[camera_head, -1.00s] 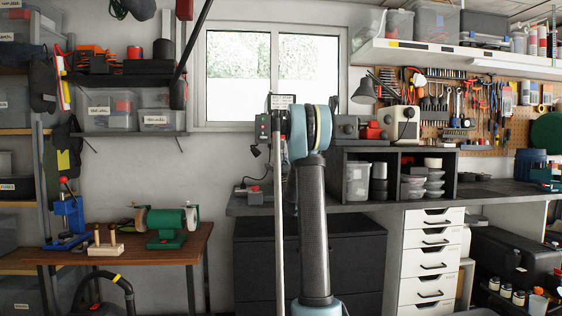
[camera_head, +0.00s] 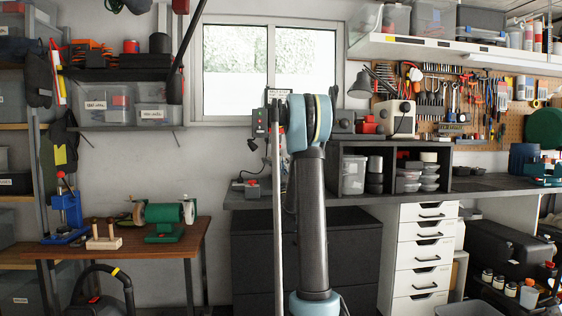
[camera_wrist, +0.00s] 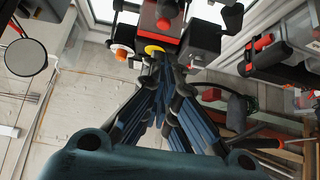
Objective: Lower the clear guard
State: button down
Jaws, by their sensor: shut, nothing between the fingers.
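I cannot make out a clear guard in either view. In the head view, my arm blocks the middle of the scene and my gripper is hidden behind it. In the wrist view, my gripper (camera_wrist: 165,58) is shut and empty, its fingers drawn together. Beyond the fingertips are a red and black object (camera_wrist: 158,20), a yellow round part (camera_wrist: 154,50) and an orange and white knob (camera_wrist: 122,51). I cannot tell whether the fingers touch any of them. A green bench grinder (camera_head: 164,214) stands on the small wooden table at the left, away from my arm.
The small wooden table (camera_head: 180,243) also holds a blue press (camera_head: 68,213). A control box with red and green buttons (camera_head: 262,122) is left of my arm. A dark workbench (camera_head: 475,186) runs right, above white drawers (camera_head: 425,260). The wrist view shows a round mirror-like disc (camera_wrist: 25,57).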

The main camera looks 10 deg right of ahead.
aim_at(279, 148)
jog(key=shift+s+r+g, duration=0.6)
jog(key=shift+s+r, duration=0.35)
jog(key=shift+s, duration=0.8)
jog(key=x, duration=0.4)
jog(key=f+x, duration=0.1)
jog(key=x, duration=0.2)
jog(key=w+x, duration=0.1)
jog(key=x, duration=0.3)
jog(key=shift+w+a, duration=0.2)
jog(key=shift+w, duration=0.1)
jog(key=shift+w+d, duration=0.1)
jog(key=shift+w, duration=0.6)
jog(key=shift+w+f, duration=0.1)
jog(key=shift+w+f, duration=0.2)
jog(key=shift+w, duration=0.5)
